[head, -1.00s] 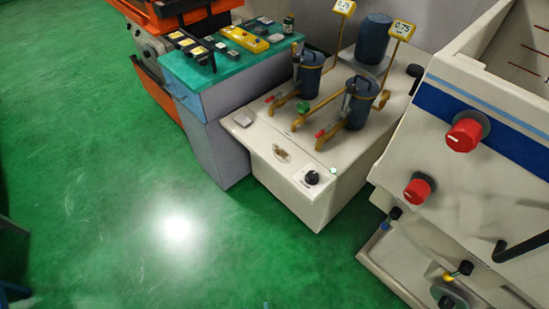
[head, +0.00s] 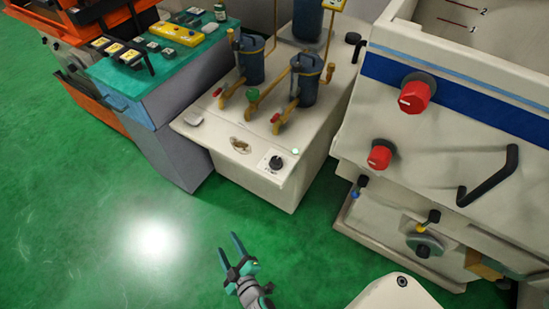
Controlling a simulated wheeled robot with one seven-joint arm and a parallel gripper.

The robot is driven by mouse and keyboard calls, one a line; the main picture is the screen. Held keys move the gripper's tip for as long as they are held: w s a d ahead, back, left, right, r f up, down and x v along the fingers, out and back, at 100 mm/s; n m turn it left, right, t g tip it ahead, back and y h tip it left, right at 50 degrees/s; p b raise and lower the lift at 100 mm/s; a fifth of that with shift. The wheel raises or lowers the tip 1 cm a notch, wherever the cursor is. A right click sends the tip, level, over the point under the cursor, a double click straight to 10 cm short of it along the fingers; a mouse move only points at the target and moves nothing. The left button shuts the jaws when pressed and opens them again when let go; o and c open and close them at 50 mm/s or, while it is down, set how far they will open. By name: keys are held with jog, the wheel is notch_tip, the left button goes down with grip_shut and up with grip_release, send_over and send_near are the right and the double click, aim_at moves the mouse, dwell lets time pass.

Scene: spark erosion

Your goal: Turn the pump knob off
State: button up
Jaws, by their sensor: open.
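The likely pump knob is a small black rotary knob (head: 275,162) on a white label plate at the front right corner of the beige pump unit (head: 215,160). A small pale green light (head: 295,151) sits beside it. My gripper (head: 234,250) is at the lower middle of the head view, over the green floor, in front of and below the knob. Its two dark, teal-edged fingers are apart and empty. It does not touch the pump unit. The marks on the knob's plate are too small to read.
A beige machine with two red knobs (head: 414,93) (head: 380,155) and a black handle (head: 487,175) stands to the right. Blue filter canisters (head: 306,80) and brass pipes top the pump unit. A teal-topped cabinet (head: 160,65) stands left. The green floor (head: 100,230) in front is open.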

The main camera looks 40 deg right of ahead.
jog(key=w+d+n+h, duration=0.1)
jog(key=w+d+h, duration=0.15)
jog(key=w, duration=0.85)
jog(key=w+d+n+h, duration=0.1)
jog(key=w+d, duration=0.2)
jog(key=w, duration=0.8)
jog(key=w+d+r+g+h, duration=0.1)
jog(key=w+d+r, duration=0.1)
jog(key=w+r, duration=0.3)
jog(key=w+d+r+m+g+h, duration=0.1)
jog(key=w+d+r+h, duration=0.15)
jog(key=w, duration=0.45)
jog(key=w+d+r, duration=0.3)
jog(key=w, duration=0.3)
jog(key=s+d+r+m+g+h, duration=0.15)
jog(key=d+r+m+g, duration=0.25)
jog(key=d+r+m, duration=0.4)
jog(key=m+g+y, duration=0.8)
jog(key=m+y, duration=0.2)
jog(key=m, duration=1.5)
send_over(276, 159)
notch_tip(276, 159, down, 10)
jog(key=shift+s+f, duration=0.1)
jog(key=shift+f, duration=0.15)
